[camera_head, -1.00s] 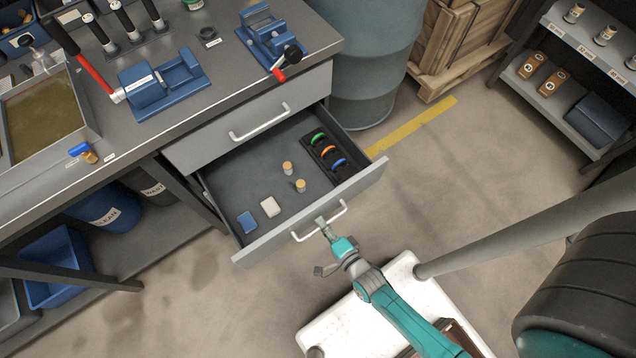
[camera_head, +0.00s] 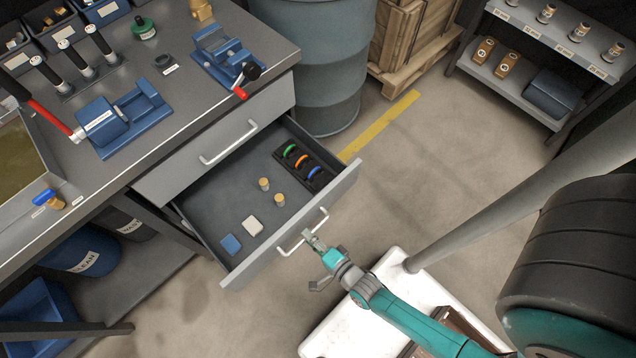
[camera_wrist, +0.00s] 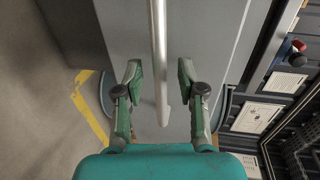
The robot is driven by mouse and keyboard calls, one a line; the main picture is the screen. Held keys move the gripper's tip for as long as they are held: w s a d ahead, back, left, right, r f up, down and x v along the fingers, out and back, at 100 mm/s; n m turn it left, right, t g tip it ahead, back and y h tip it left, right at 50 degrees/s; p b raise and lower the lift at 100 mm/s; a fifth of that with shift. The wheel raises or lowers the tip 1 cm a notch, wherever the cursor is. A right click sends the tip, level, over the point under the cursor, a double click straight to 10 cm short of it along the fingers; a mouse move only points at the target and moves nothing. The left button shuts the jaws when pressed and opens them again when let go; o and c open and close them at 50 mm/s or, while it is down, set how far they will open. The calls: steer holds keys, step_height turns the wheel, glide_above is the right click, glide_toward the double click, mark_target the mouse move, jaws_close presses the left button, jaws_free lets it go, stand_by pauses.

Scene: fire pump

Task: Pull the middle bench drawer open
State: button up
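The middle bench drawer (camera_head: 285,258) is grey and stands well out from the bench, below a closed upper drawer (camera_head: 215,155). Its inside shows two small tan-topped cylinders, a blue block, a white block and a dark holder with green, orange and blue rings. My gripper (camera_head: 308,237) is at the drawer's pale bar handle (camera_head: 322,216). In the wrist view, the handle (camera_wrist: 159,50) runs between the two fingers of my gripper (camera_wrist: 160,78), with a visible gap on each side. The fingers are apart and hold nothing.
The bench top (camera_head: 190,100) carries blue vises and a red-handled tool. A grey-blue drum (camera_head: 318,70) stands beside the bench, with a wooden crate (camera_head: 410,40) behind it. A shelf (camera_head: 535,75) is at the upper right. Open floor lies right of the drawer.

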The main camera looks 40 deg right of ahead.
steer(key=v, duration=0.6)
steer(key=shift+s, duration=0.1)
stand_by(0.6)
